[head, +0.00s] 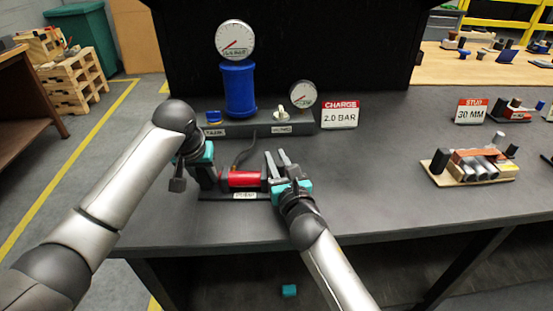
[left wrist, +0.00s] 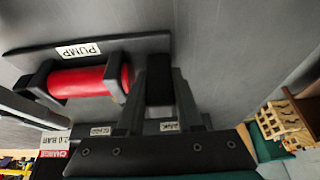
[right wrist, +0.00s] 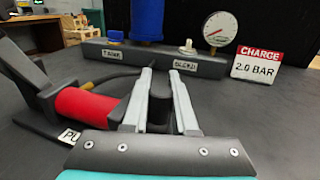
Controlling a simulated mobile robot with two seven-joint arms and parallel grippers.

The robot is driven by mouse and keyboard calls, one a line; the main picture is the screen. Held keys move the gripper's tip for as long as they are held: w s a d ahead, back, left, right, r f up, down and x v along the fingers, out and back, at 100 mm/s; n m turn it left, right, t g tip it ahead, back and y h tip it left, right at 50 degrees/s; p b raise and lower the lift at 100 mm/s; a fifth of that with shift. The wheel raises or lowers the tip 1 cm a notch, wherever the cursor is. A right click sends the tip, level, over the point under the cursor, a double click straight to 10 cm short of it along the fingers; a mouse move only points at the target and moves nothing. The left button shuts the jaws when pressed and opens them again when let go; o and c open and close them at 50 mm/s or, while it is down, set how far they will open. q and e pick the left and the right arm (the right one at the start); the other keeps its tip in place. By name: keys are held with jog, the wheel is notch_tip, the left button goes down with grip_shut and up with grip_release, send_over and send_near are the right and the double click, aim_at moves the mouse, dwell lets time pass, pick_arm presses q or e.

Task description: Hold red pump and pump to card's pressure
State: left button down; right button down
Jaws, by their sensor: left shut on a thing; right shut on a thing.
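The red pump (head: 243,180) lies on its dark base at the front of the bench, between dark end brackets, above a PUMP label. My left gripper (head: 208,178) is shut on a dark block at the pump's left end; the block shows between its fingers in the left wrist view (left wrist: 159,78). My right gripper (head: 277,160) is shut on a dark part, apparently the pump handle (right wrist: 158,115), at the pump's right end. The card (head: 340,115) reads CHARGE 2.0 BAR. The big gauge (head: 235,40) and the small gauge (head: 303,94) have needles pointing lower left.
A blue cylinder (head: 239,90) stands under the big gauge on a dark manifold with a blue knob (head: 213,117) and a pale valve (head: 281,114). A hose runs from the manifold to the pump. A block fixture (head: 474,167) stands at right. Bench between is clear.

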dwell(0.5)
jog(key=shift+s+d, duration=0.1)
jog(key=shift+d, duration=2.75)
jog(key=c, duration=0.7)
grip_release()
jog(key=shift+s, duration=0.2)
jog(key=s, duration=0.4)
jog(key=s+d, duration=0.1)
jog(key=s, duration=0.2)
jog(key=s+d, duration=0.1)
jog(key=s, duration=0.3)
jog(key=shift+s+d, duration=0.15)
jog(key=shift+s, duration=0.15)
